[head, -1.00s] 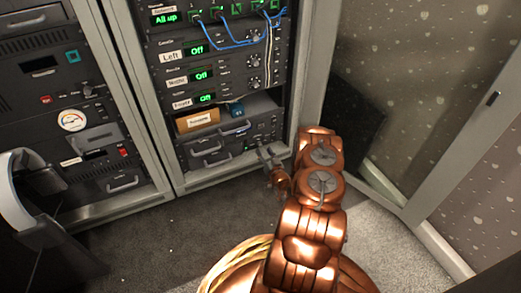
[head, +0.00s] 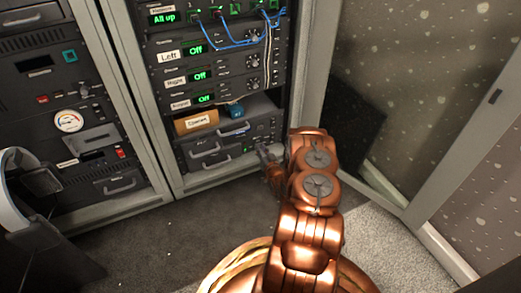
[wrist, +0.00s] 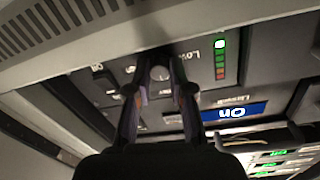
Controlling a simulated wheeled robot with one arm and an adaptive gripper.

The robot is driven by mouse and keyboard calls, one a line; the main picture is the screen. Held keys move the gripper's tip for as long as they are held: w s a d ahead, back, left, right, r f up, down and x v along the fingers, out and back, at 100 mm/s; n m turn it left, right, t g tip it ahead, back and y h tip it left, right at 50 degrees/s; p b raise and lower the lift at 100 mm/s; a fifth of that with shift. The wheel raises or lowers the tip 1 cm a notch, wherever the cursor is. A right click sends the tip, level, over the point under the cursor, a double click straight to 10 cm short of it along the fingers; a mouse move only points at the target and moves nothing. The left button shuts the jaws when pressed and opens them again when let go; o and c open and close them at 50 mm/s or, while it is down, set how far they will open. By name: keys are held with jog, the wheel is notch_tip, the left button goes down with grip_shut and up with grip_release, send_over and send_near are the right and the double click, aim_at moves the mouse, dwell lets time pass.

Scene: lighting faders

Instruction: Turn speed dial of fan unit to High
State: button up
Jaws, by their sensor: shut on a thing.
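The fan unit (wrist: 198,75) fills much of the wrist view, which shows it upside down. Its speed dial (wrist: 160,73) is a small grey round knob, with a "Low" label beside it. My gripper (wrist: 157,62) is shut on the dial, one dark finger on each side; the fingers hide part of it and its pointer. A light bar (wrist: 220,66) on the unit has one green light lit at its end. In the head view my gripper (head: 266,154) is at the bottom right of the rack, and the dial cannot be made out there.
The open rack door (head: 425,115) is at the right.

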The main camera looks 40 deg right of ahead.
grip_shut()
jog(key=shift+r+m+p, duration=0.15)
jog(key=shift+m+p, duration=0.25)
jog(key=shift+p, duration=0.65)
jog(key=m+p, duration=0.2)
jog(key=shift+r+m+p, duration=0.15)
jog(key=shift+m+p, duration=0.15)
jog(key=shift+p, duration=0.1)
jog(key=m+p, duration=0.2)
jog(key=shift+m, duration=0.4)
jog(key=shift+m+p, duration=0.35)
jog(key=shift+m, duration=0.55)
jog(key=m, duration=0.4)
jog(key=shift+d+f+y, duration=0.15)
jog(key=shift+f+y, duration=0.15)
jog(key=m, duration=0.5)
jog(key=shift+y, duration=0.3)
jog(key=shift+m, duration=0.3)
